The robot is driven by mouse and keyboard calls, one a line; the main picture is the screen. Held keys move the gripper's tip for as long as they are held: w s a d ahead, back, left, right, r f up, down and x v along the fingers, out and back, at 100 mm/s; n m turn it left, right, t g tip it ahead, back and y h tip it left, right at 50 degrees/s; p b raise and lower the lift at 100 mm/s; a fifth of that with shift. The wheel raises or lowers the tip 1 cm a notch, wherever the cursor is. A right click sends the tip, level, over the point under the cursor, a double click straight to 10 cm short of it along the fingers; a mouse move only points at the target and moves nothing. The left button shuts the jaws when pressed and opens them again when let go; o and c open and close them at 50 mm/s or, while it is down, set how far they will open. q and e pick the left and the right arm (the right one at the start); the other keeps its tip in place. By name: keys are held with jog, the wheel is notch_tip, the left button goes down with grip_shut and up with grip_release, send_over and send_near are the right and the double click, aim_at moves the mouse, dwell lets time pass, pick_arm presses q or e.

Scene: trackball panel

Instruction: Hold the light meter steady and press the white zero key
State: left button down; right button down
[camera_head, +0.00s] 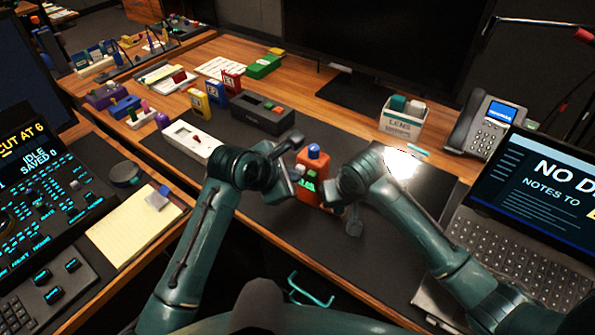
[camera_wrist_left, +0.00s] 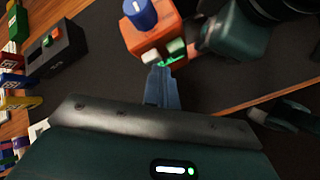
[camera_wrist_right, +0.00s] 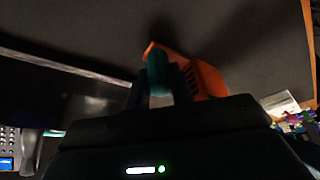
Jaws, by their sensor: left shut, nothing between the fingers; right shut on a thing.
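The light meter is an orange box (camera_head: 313,160) with a blue knob on top, standing on the dark desk mat between my two grippers. My right gripper (camera_wrist_right: 160,85) is shut on it from the right side; the meter's orange body (camera_wrist_right: 205,78) shows beyond the fingers. My left gripper (camera_wrist_left: 160,70) is shut and empty, its tips at the meter's key face. Whether the tips touch a key I cannot tell.
A dark grey box with colored buttons (camera_head: 262,113) and a white device (camera_head: 192,139) lie left of the meter. A labelled lens box (camera_head: 402,122) and desk phone (camera_head: 486,127) stand at the back right.

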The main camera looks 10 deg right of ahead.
pick_arm(q)
jog(key=shift+s, duration=0.1)
jog(key=shift+s+a, duration=0.55)
jog(key=shift+s, duration=0.05)
jog(key=s+a, duration=0.1)
jog(key=s, duration=0.1)
jog(key=s+a, duration=0.2)
jog(key=shift+a, duration=0.1)
dwell(0.5)
dwell(0.7)
